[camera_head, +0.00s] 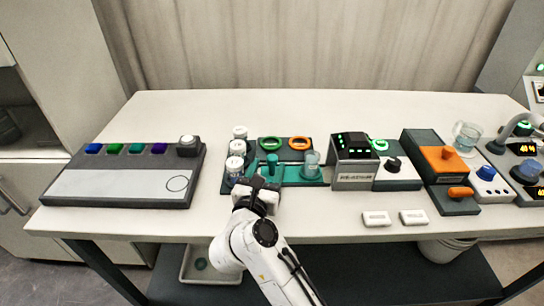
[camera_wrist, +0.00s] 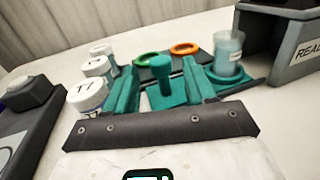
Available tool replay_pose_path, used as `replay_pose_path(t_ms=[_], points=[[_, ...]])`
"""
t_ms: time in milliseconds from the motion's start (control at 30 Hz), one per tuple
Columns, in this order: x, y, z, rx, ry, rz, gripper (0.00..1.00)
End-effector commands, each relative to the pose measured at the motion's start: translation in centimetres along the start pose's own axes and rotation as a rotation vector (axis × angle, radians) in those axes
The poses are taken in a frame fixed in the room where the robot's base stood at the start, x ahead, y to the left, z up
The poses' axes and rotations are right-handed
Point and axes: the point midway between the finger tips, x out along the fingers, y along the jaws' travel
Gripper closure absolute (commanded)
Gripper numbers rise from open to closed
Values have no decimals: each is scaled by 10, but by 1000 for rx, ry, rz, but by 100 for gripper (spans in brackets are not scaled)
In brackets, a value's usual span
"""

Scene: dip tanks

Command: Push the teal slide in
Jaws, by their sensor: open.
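The teal slide (camera_head: 292,175) is a flat plate in a dark station, with an upright round-topped teal knob (camera_head: 272,160) near its left part. In the wrist view the knob (camera_wrist: 161,72) stands between the two teal fingers of my gripper (camera_wrist: 160,88), with a visible gap on each side. My gripper (camera_head: 262,184) is open and empty at the station's front edge. A clear cup (camera_head: 311,160) in a teal holder stands at the slide's right end; the cup (camera_wrist: 229,46) also shows in the wrist view. My fingers hide part of the slide.
Several white-capped jars (camera_head: 236,165) stand close left of my gripper. A green ring (camera_head: 265,144) and an orange ring (camera_head: 300,143) lie behind the slide. A grey reader box (camera_head: 354,165) stands close on the right.

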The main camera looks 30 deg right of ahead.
Motion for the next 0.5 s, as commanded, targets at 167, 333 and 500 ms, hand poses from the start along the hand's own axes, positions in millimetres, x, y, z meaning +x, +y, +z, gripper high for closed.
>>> replay_pose_path(t_ms=[167,333,500], points=[[30,0,1,0,-1,-2,45],[45,0,1,-1,-2,0,45],[50,0,0,-2,-2,1,45]])
